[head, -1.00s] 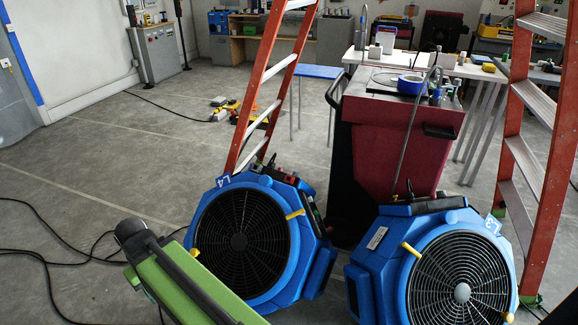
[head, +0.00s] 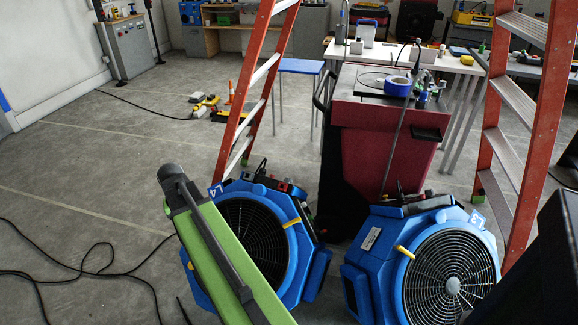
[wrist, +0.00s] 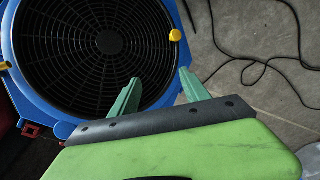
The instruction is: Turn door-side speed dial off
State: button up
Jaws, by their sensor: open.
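Two blue fans with round black grilles stand on the floor in the head view, a left fan (head: 312,262) and a right fan (head: 362,262). The left fan has a dark control panel (head: 272,184) with red parts along its top. The right fan has a similar dark panel (head: 425,203). The dials are too small to tell apart or read. In the wrist view, a blue fan (wrist: 187,38) fills the upper left. My gripper (wrist: 158,74) is open and empty, its two green fingers in front of the grille's lower right edge. It cannot be made out in the head view.
A red cart (head: 365,140) stands close behind the fans. Orange ladders rise at the left (head: 248,90) and right (head: 530,130). Black cables (head: 85,262) lie on the floor at left. Open grey floor stretches left of the fans. A black object (head: 545,265) is at lower right.

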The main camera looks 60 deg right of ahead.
jog(key=s+d+r+m+h+p, duration=0.1)
jog(key=s+d+r+m+p, duration=0.2)
jog(key=d, duration=0.8)
jog(key=s+d+r+m+p, duration=0.2)
jog(key=d+r, duration=0.3)
jog(key=d, duration=0.6)
jog(key=m+h+p, duration=0.2)
jog(key=m, duration=0.2)
send_near(288, 181)
jog(key=b+x, duration=0.3)
jog(key=b, duration=0.2)
jog(key=d+b+x, duration=0.1)
jog(key=b+x, duration=0.2)
jog(key=b, duration=0.2)
jog(key=b+x, duration=0.3)
jog(key=b, duration=0.3)
jog(key=shift+w+d, duration=0.3)
jog(key=shift+w, duration=0.05)
jog(key=shift+r, duration=0.1)
grip_shut()
